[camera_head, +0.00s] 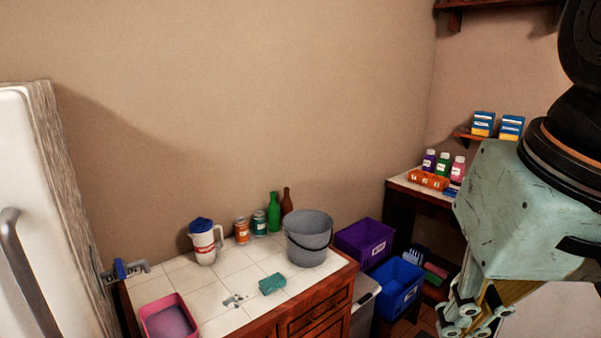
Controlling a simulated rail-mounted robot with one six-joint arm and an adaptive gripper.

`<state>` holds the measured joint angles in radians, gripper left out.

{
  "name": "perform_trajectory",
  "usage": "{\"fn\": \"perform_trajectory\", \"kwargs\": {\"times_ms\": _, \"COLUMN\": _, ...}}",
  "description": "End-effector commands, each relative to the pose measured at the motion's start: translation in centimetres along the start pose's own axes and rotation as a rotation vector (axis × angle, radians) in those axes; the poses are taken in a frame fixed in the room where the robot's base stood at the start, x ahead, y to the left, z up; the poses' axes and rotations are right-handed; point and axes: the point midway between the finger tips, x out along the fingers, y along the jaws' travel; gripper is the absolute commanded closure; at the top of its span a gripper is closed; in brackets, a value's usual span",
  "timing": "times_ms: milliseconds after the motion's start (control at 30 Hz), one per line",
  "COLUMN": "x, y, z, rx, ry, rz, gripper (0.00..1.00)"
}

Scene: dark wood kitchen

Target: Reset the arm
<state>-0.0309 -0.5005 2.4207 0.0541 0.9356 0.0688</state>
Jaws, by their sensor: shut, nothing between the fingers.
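My arm comes in from the right edge, close to the camera. My gripper (474,318) hangs from it at the lower right, pale green with jointed finger linkages pointing down. It is shut and holds nothing. The lower part of the fingers runs toward the bottom edge, so the tips are not clearly seen. It appears in front of the floor area right of the tiled counter, apart from the objects there.
The tiled counter (181,283) carries a grey bucket (308,240), a white pitcher (205,245), cans, bottles, a green sponge (272,284) and a pink tray (150,314). Purple (352,241) and blue bins (389,292) stand right of it. A fridge (30,190) is at left. A side table (408,184) holds small bottles.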

Motion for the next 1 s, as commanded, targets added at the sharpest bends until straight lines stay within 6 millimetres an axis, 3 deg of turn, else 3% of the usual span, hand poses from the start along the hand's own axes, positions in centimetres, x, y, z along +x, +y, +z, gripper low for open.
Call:
{"fn": "perform_trajectory", "kwargs": {"times_ms": 200, "x": 0.7, "y": 1.8, "z": 2.7, "rx": -0.046, "ry": 0.039, "rz": 0.032, "gripper": 1.0}}
{"fn": "perform_trajectory", "kwargs": {"times_ms": 400, "x": 1.1, "y": 2.6, "z": 3.8, "rx": -0.069, "ry": 0.057, "rz": 0.049, "gripper": 1.0}}
{"fn": "perform_trajectory", "kwargs": {"times_ms": 1000, "x": 1.1, "y": 2.7, "z": 4.0, "rx": -0.074, "ry": 0.059, "rz": 0.051, "gripper": 1.0}}
